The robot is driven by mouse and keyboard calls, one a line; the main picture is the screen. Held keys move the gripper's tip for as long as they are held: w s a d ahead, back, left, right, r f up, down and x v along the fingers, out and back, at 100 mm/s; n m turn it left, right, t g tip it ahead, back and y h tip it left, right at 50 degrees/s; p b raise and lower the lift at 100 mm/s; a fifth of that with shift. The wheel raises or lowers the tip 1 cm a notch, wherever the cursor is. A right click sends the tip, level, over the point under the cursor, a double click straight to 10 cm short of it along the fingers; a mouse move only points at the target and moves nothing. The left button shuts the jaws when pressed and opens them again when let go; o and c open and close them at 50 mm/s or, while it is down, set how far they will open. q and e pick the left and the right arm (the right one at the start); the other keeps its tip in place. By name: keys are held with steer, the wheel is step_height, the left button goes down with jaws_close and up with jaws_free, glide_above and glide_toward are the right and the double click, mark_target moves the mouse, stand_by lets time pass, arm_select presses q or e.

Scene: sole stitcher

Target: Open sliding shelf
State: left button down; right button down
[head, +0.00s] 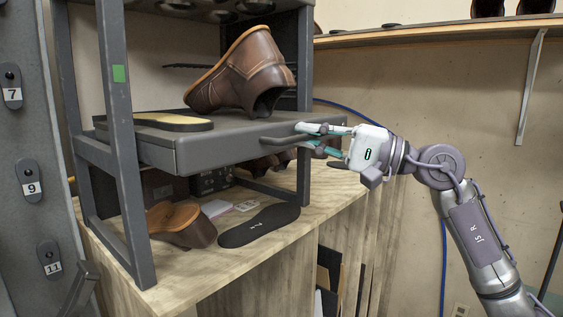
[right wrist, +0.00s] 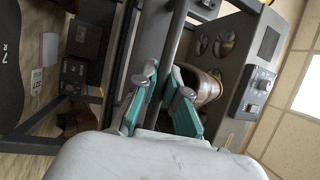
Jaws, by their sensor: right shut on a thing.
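The sliding shelf (head: 215,146) is a dark grey tray in a grey metal frame, its front jutting past the front posts. A brown leather shoe (head: 250,75) and a tan-topped sole (head: 165,121) rest on it. A dark bar handle (head: 284,140) runs along its front. My right gripper (head: 304,138), with teal fingers, is shut on this handle near its right end. The right wrist view shows the fingers (right wrist: 168,88) on either side of a grey bar. The fingers hide part of the handle. My left gripper is not in view.
Below the shelf, a wooden bench (head: 240,262) holds a brown shoe (head: 180,224), a black insole (head: 259,226) and small boxes. A numbered panel (head: 22,130) stands at the left. A wall shelf (head: 440,34) is at the upper right. The space in front of the sliding shelf looks clear.

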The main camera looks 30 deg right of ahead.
steer(key=s+d+b, duration=0.2)
steer(key=s+b, duration=0.3)
steer(key=s, duration=0.2)
steer(key=s+d+b, duration=0.2)
steer(key=s+b, duration=0.2)
steer(key=s, duration=0.3)
steer(key=shift+d+b, duration=0.35)
steer(key=shift+d, duration=0.05)
steer(key=shift+f, duration=0.1)
steer(key=c, duration=1.2)
jaws_free()
steer(key=shift+s+d, duration=0.1)
steer(key=v, duration=1.1)
steer(key=shift+s+d, duration=0.25)
steer(key=shift+s, duration=0.05)
